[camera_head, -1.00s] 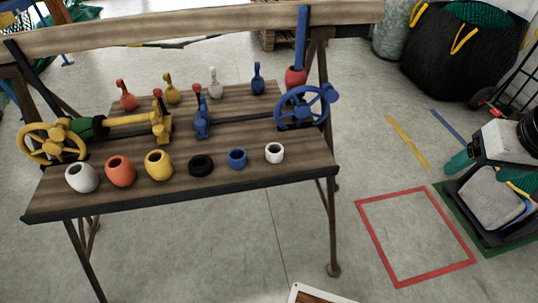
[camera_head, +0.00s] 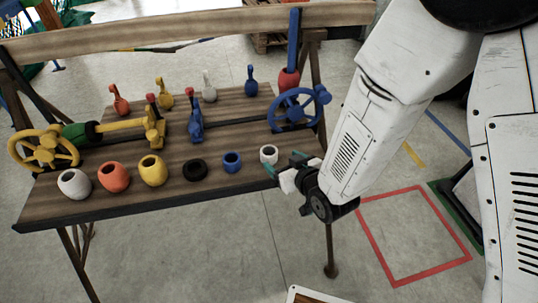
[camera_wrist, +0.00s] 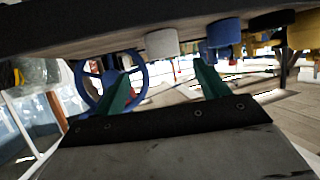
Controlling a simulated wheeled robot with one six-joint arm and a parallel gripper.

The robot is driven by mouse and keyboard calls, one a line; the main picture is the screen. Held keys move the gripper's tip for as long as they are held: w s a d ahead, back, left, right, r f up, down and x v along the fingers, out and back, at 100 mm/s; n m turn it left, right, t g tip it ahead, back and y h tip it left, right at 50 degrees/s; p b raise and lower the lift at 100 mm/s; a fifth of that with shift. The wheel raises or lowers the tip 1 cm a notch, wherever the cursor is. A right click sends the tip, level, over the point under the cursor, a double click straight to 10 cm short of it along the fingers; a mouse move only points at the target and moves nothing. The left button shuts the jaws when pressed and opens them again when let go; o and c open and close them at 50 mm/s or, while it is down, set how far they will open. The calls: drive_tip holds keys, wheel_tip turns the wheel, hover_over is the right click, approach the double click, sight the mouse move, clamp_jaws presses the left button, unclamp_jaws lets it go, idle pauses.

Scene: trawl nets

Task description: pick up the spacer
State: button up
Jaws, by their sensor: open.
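Several short, open-topped ring pieces stand in the front row on the wooden bench: a white one (camera_head: 268,154), a blue one (camera_head: 232,162) and a black one (camera_head: 195,170). I cannot tell which is the spacer. My gripper (camera_head: 284,168) is open and empty at the bench's front right, close to the white ring and partly in front of it. In the wrist view, my two green fingers (camera_wrist: 163,86) are spread apart. The white ring (camera_wrist: 161,42) appears beyond them, between their directions, with the blue ring (camera_wrist: 223,33) to its right.
White, orange and yellow rounded pots (camera_head: 114,177) continue the row leftward. Behind stand a blue handwheel (camera_head: 298,107), a yellow handwheel valve (camera_head: 42,150) and several coloured shackle-like pieces. A red floor outline (camera_head: 413,235) lies right of the bench (camera_head: 130,205).

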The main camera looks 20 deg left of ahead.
sight(266, 149)
drive_tip(key=shift+w+a+f, duration=0.1)
drive_tip(key=shift+a+f, duration=0.1)
drive_tip(key=shift+a, duration=0.15)
drive_tip(key=x, duration=0.7)
drive_tip(key=shift+a+r, duration=0.25)
drive_tip(key=c, duration=1)
